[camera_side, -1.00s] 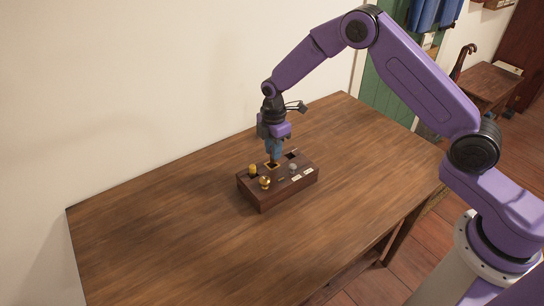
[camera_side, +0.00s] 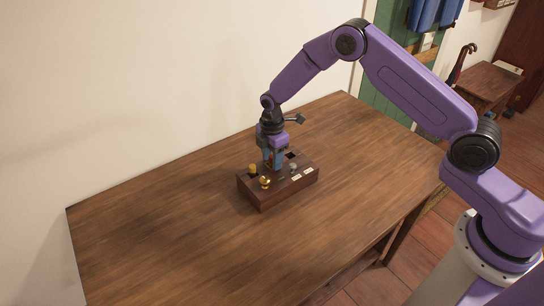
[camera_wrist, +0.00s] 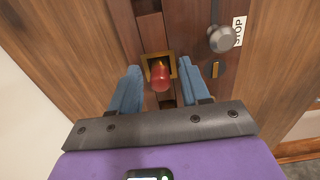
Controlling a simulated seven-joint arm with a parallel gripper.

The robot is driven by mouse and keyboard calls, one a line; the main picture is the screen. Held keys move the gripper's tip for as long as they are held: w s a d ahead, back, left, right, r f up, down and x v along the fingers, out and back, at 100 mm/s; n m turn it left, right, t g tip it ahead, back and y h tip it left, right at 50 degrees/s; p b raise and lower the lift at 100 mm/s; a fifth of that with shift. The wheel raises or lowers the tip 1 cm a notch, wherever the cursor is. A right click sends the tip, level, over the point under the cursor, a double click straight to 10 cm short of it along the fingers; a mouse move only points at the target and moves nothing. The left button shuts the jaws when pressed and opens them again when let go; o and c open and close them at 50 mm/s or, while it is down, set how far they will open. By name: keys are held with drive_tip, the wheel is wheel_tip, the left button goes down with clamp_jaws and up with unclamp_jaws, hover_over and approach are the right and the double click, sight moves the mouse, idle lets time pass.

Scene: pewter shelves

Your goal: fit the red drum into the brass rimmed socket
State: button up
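The red drum (camera_wrist: 160,77) shows in the wrist view, between my two blue fingers. Its lower end is inside the square brass rimmed socket (camera_wrist: 145,64), with the rim showing around it; how deep it sits I cannot tell. My gripper (camera_side: 272,164) is low over the dark wooden block (camera_side: 262,198) in the side view. In the wrist view the fingers stand apart, with a gap on each side of the drum. In the side view the fingers mostly hide the drum and socket.
The block also carries a yellow knob (camera_side: 253,169), a gold knob (camera_side: 265,183), a grey knob (camera_wrist: 221,39) beside a STOP label (camera_wrist: 239,31), and a dark square opening (camera_side: 291,155). The wooden table (camera_side: 160,235) is clear around the block.

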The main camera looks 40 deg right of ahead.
drive_tip(key=shift+r, duration=0.1)
wheel_tip(320, 180, up, 12)
idle(0.5)
drive_tip(key=shift+r, duration=0.15)
drive_tip(key=s+a+r+m, duration=0.1)
drive_tip(key=s+r, duration=0.4)
drive_tip(key=s, duration=0.5)
drive_tip(key=s+a+r+m, duration=0.15)
drive_tip(key=s+r, duration=0.25)
drive_tip(key=s, duration=0.6)
drive_tip(key=s+d+m, duration=0.1)
drive_tip(key=s+d, duration=0.2)
drive_tip(key=s, duration=0.3)
drive_tip(key=s+d+m, duration=0.1)
drive_tip(key=s+d, duration=0.2)
drive_tip(key=s, duration=0.4)
drive_tip(key=s+d+r+m, duration=0.1)
drive_tip(key=s+d, duration=0.2)
drive_tip(key=s, duration=0.3)
drive_tip(key=shift+s, duration=0.35)
